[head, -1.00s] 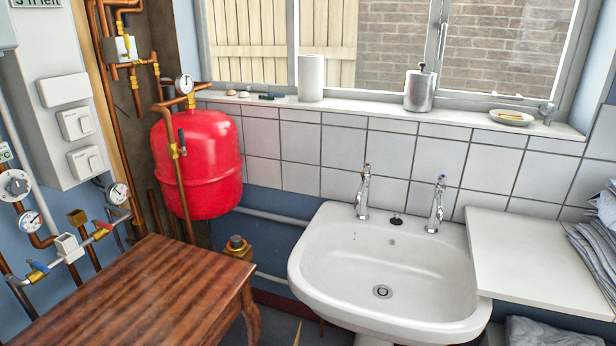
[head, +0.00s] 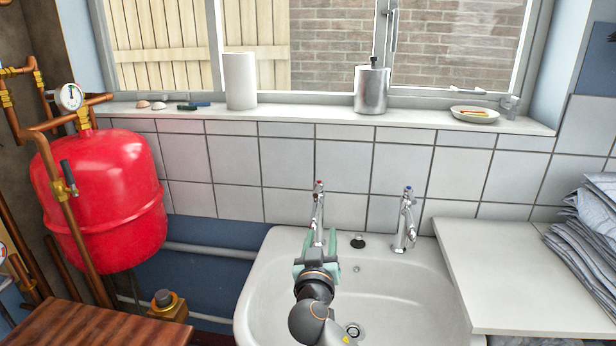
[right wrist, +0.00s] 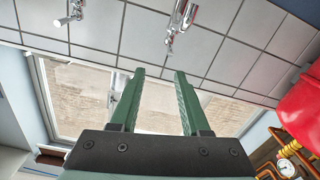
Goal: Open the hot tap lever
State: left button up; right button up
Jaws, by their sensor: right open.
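The chrome hot tap (head: 318,212), with a red mark on its top lever (head: 319,187), stands at the back left of the white sink (head: 262,300). The blue-marked cold tap (head: 406,222) stands to its right. My right gripper (head: 319,243) is open and empty over the sink, its green fingers pointing at the hot tap and overlapping its lower part in the head view. In the right wrist view, upside down, the hot tap (right wrist: 178,25) shows beyond the fingertips (right wrist: 160,74), apart from them; the cold tap (right wrist: 74,12) is at upper left. My left gripper is not in view.
A red pressure vessel (head: 105,195) with copper pipes stands left. The windowsill (head: 300,112) holds a paper roll (head: 240,80), a metal dispenser (head: 371,88) and a soap dish (head: 474,115). A white counter (head: 510,285) with folded cloth (head: 590,235) is right.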

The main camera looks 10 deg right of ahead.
aim_at(318, 186)
jog(key=i+l, duration=0.25)
jog(key=i, duration=0.15)
jog(key=i+l, duration=0.3)
jog(key=i+j+u, duration=0.05)
jog(key=i, duration=0.05)
